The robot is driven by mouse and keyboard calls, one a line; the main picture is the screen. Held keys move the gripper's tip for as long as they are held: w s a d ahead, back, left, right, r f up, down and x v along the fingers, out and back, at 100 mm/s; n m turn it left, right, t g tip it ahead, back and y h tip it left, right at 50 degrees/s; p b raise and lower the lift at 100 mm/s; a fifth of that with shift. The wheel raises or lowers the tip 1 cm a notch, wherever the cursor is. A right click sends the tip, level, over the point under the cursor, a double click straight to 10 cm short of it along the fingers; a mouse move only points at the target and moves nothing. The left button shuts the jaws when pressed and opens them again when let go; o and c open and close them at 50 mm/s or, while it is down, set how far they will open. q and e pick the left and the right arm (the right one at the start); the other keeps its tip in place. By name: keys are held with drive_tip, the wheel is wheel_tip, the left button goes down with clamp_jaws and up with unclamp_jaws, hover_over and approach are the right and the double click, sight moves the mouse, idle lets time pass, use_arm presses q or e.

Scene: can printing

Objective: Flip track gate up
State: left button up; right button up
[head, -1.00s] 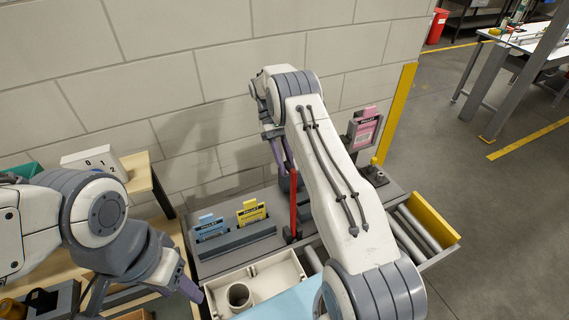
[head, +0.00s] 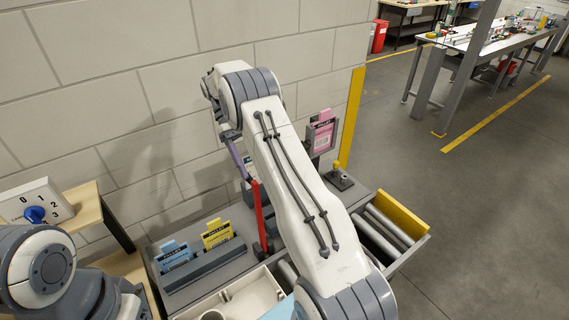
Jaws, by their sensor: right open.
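A red bar (head: 260,216), which looks like the track gate, stands nearly upright beside the roller track (head: 388,229). Its foot is at the grey station. My right gripper (head: 242,163) is open, with a purple finger pointing down by the bar's top end. My white right forearm hides part of the gripper and of the track, and I cannot tell whether finger and bar touch. My left arm is at the lower left; its gripper (head: 132,303) is cut by the bottom edge and its fingertips do not show.
Blue (head: 174,254) and yellow (head: 216,234) pallet cards stand in a grey rack. A pink card (head: 321,136) stands in a holder behind the track. A yellow end plate (head: 402,212) closes the track. A dial box (head: 36,203) is at left. The wall is close behind.

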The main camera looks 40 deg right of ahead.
drive_tip(key=s+d+r+b, duration=0.4)
drive_tip(key=s+d+r, duration=0.2)
drive_tip(key=s, duration=0.2)
drive_tip(key=shift+s+d+b, duration=0.15)
drive_tip(key=shift+b, duration=0.15)
drive_tip(key=shift+r, duration=0.1)
